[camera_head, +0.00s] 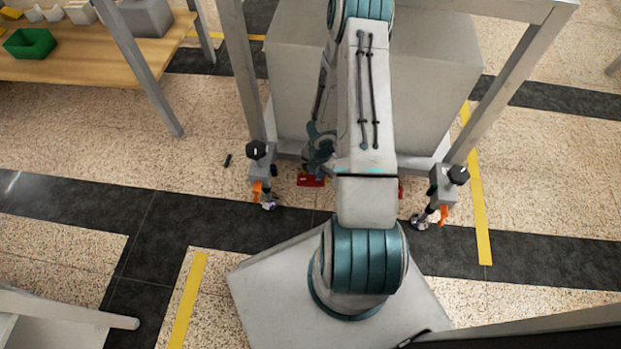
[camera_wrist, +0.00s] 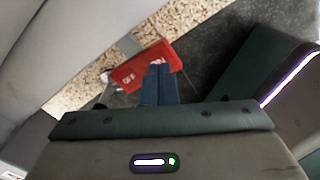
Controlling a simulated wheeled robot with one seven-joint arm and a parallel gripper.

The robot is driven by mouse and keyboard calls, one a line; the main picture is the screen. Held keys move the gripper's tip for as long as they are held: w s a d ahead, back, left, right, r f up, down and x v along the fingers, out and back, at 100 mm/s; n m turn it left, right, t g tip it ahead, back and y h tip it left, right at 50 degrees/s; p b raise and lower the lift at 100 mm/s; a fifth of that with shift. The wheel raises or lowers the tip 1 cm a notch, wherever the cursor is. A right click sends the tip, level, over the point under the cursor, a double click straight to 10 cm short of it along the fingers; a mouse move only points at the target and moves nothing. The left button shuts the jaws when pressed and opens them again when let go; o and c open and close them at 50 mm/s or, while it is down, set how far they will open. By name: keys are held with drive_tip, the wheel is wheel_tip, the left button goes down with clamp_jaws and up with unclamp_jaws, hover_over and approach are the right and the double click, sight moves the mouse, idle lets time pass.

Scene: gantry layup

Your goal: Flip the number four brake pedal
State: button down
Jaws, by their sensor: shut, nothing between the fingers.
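A red brake pedal (camera_wrist: 145,66) shows in the wrist view with small white marking whose number I cannot read for sure. It also shows in the head view as a red piece (camera_head: 310,180) low beside the gantry base. My gripper (camera_wrist: 159,64) is shut and empty, its fingertips over the pedal's middle in the wrist view. I cannot tell whether they touch it. In the head view my forearm covers much of this area, and the fingertips cannot be made out. Another red piece (camera_head: 401,191) peeks out right of my arm, mostly hidden.
Gantry legs end in casters (camera_head: 267,203) and (camera_head: 421,222) with orange parts on both sides. A large grey box (camera_head: 440,80) stands behind. A wooden table (camera_head: 80,66) with a green bin (camera_head: 29,43) is at upper left. Floor to the right is clear.

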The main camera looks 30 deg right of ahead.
drive_tip(key=shift+f+b, duration=1.1)
drive_tip(key=shift+b, duration=0.1)
idle(0.6)
drive_tip(key=shift+r, duration=0.1)
drive_tip(key=shift+r+p, duration=3)
drive_tip(key=shift+r, duration=0.45)
